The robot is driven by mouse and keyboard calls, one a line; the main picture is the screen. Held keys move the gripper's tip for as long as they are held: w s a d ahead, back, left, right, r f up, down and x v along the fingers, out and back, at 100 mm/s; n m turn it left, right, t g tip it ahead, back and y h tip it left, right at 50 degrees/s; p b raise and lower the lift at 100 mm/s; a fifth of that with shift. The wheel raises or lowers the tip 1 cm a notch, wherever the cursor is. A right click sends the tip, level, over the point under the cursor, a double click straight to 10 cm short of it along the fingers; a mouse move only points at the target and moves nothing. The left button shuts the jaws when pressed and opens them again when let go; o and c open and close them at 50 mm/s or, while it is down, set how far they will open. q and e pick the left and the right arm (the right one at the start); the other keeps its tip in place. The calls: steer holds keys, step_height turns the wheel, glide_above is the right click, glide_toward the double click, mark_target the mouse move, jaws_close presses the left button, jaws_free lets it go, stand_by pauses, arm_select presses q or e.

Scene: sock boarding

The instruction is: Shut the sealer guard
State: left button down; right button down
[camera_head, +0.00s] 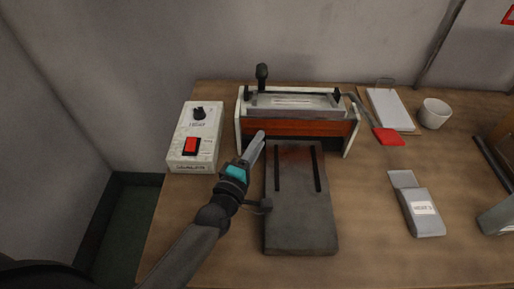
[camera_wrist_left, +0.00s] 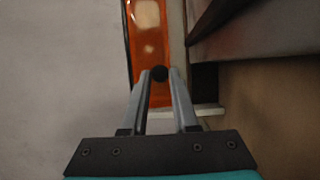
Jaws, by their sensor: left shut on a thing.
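The sealer (camera_head: 351,129) stands at the back of the table, with white end plates. Its orange see-through guard (camera_head: 310,128) spans the front between the plates; it also shows in the left wrist view (camera_wrist_left: 149,35). My left gripper (camera_head: 260,140) is at the guard's left front end. My right gripper is in neither view.
A control box (camera_head: 181,148) with a red switch stands left of the sealer. A grey plate (camera_head: 300,222) with two slots lies in front. At right are a red-ended tool (camera_head: 389,137), a notepad (camera_head: 392,108), a white cup (camera_head: 434,113) and a grey labelled packet (camera_head: 420,210).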

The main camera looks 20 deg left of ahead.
arm_select(q)
steer(key=shift+w+r, duration=0.15)
steer(key=shift+r, duration=0.1)
steer(key=c, duration=1)
jaws_free()
steer(key=shift+o, duration=0.8)
steer(key=shift+w+f, duration=0.1)
steer(key=shift+o, duration=0.9)
steer(key=shift+f, duration=0.1)
steer(key=shift+s, duration=0.2)
steer(key=s, duration=0.5)
steer(key=s+a, duration=0.1)
steer(key=s, duration=0.9)
steer(key=shift+a+f+p, duration=0.1)
steer(key=shift+a+p, duration=0.25)
